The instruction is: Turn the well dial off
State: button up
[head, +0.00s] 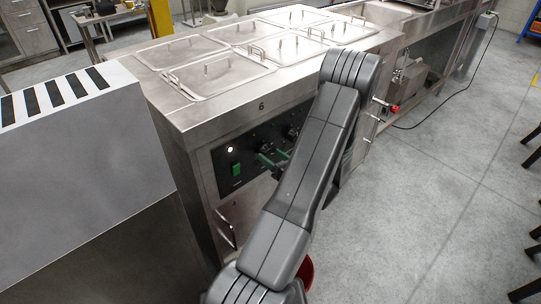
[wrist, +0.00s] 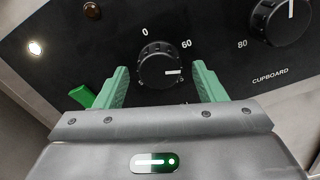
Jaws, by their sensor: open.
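A round black dial (wrist: 158,66) sits on the black control panel in the wrist view, with "0" at its upper left and "60" at its upper right. Its white mark points right and slightly down. Any name under it is hidden by my gripper. My gripper (wrist: 160,70) is open, with one green finger on each side of this dial and a visible gap to it. In the head view my gripper (head: 269,160) is at the panel (head: 221,158) and covers most of this dial. A second dial (wrist: 281,20), labelled "CUPBOARD", is to the right.
A green switch (wrist: 83,96) is left of my left finger. A white lamp (wrist: 35,47) is lit, and a brown lamp (wrist: 91,11) looks dark. Lidded wells (head: 223,76) top the counter. A grey cabinet (head: 70,150) stands at left; red-handled valve (head: 394,108) at right.

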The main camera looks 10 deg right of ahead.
jog(key=shift+w+a, duration=0.35)
jog(key=shift+w, duration=0.2)
jog(key=c, duration=1)
jog(key=shift+f+n+b, duration=0.1)
jog(key=shift+n+b, duration=0.2)
jog(key=shift+b, duration=0.1)
